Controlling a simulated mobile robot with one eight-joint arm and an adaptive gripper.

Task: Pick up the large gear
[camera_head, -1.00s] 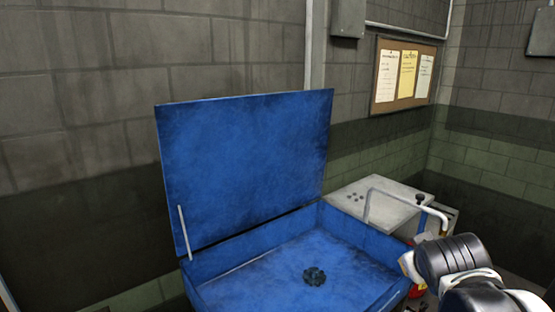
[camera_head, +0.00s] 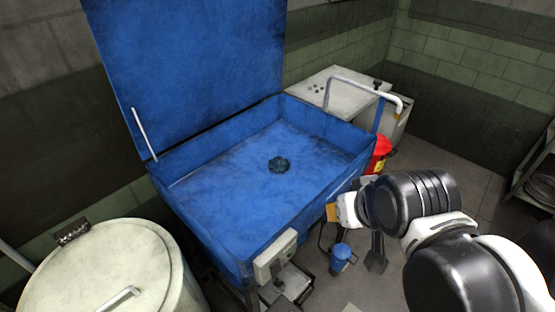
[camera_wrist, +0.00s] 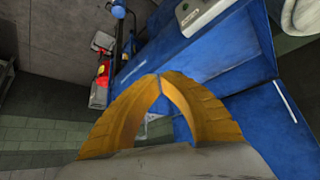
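The gear cannot be made out in the wrist view.
The basin's raised lid (camera_head: 190,70) stands at the back left. A control box (camera_head: 275,256) is on the basin's front. A pale drum (camera_head: 105,270) stands at front left. A grey cabinet (camera_head: 335,92) with a curved pipe and a red container (camera_head: 379,153) are beyond the right side.

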